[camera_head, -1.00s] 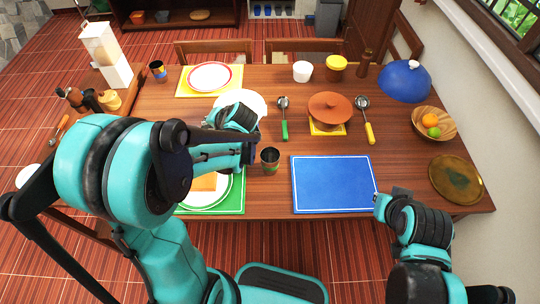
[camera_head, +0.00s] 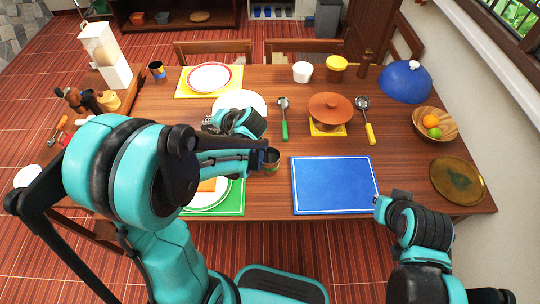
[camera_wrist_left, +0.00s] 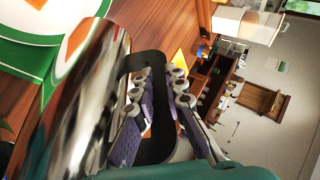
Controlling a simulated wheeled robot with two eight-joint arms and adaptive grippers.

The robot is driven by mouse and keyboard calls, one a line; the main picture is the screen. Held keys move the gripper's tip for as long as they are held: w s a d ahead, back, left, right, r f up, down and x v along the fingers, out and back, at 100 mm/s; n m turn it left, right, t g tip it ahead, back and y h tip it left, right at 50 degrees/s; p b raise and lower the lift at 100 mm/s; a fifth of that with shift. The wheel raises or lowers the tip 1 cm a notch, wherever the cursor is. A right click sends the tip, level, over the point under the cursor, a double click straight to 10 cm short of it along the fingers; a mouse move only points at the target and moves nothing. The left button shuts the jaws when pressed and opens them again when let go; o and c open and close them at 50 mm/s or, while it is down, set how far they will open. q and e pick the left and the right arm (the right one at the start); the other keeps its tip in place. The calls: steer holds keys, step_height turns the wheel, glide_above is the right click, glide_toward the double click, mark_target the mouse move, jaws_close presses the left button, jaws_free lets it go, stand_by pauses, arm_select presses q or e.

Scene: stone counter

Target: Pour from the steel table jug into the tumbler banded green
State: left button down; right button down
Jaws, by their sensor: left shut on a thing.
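The steel table jug (camera_wrist_left: 85,100) fills the left of the left wrist view, shiny, with a black handle. My left gripper (camera_wrist_left: 158,85) is shut on that handle. In the head view my left arm hides most or all of the jug. The steel tumbler (camera_head: 272,158) stands upright on the table just right of my left forearm, which partly covers it; its green band is hard to make out. My right gripper (camera_head: 379,204) is by the blue mat's right edge; its fingers are too small to read.
A green placemat (camera_head: 238,200) with a plate lies under my left arm. A blue mat (camera_head: 335,185) lies right of the tumbler. Another banded tumbler (camera_head: 157,71) stands at the back left. A lidded brown pot (camera_head: 330,107) and ladles are beyond. Bare wood surrounds the tumbler's right side.

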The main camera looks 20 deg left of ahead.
arm_select(q)
steer(key=shift+d+r+m+y+b, duration=0.35)
steer(key=shift+d+y+b, duration=0.35)
steer(key=shift+y+b, duration=0.4)
stand_by(4.0)
